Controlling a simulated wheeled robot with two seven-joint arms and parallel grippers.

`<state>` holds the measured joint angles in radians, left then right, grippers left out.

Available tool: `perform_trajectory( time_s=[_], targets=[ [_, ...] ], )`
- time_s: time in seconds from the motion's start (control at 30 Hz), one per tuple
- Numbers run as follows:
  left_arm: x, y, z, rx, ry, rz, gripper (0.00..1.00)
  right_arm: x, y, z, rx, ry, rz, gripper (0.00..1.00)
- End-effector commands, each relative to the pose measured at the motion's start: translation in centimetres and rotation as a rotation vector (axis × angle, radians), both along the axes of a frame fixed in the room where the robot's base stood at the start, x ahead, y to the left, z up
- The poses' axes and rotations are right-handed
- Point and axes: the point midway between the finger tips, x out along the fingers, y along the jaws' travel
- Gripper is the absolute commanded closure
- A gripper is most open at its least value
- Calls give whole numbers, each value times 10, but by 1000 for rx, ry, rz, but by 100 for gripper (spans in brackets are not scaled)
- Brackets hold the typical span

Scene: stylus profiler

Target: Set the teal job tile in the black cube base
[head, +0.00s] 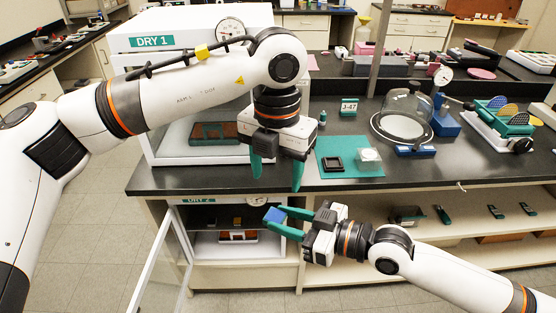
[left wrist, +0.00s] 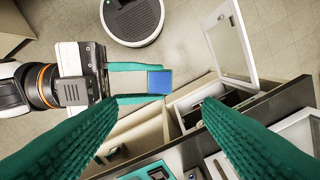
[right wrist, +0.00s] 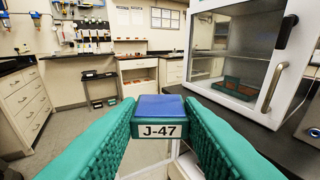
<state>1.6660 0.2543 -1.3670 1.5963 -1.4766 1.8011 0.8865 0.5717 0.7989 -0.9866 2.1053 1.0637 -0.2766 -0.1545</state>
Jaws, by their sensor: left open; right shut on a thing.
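The job tile (head: 275,215) is a small block with a blue top, held in front of the bench. In the right wrist view the tile (right wrist: 160,112) shows a teal body and a white J-47 label. My right gripper (head: 276,219) is shut on it. A black square base (head: 333,163) lies on a teal mat (head: 330,178) on the bench, apart from the tile. My left gripper (head: 277,176) is open and empty, pointing down left of the mat. In the left wrist view the tile (left wrist: 160,82) shows beyond its fingers.
A glass bell jar (head: 404,115) stands to the right. The DRY 1 cabinet (head: 190,20) stands left; the DRY 2 cabinet door (head: 160,262) hangs open below.

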Motion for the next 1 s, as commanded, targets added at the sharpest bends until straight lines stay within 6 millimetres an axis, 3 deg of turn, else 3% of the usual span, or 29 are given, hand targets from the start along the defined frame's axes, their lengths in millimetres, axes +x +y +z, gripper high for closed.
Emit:
perform_trajectory(
  time_s=[0.3,0.5,0.93,1.0],
  targets=[
    [-1,0,-62,-3,6,-1,40,0,0,0,0,0,0,100],
    [0,0,-89,-3,5,-1,40,0,0,0,0,0,0,100],
    [0,0,-99,-5,4,-1,40,0,0,0,0,0,0,100],
    [0,-1,-99,-5,4,-1,48,0,0,0,0,0,0,100]
  ],
)
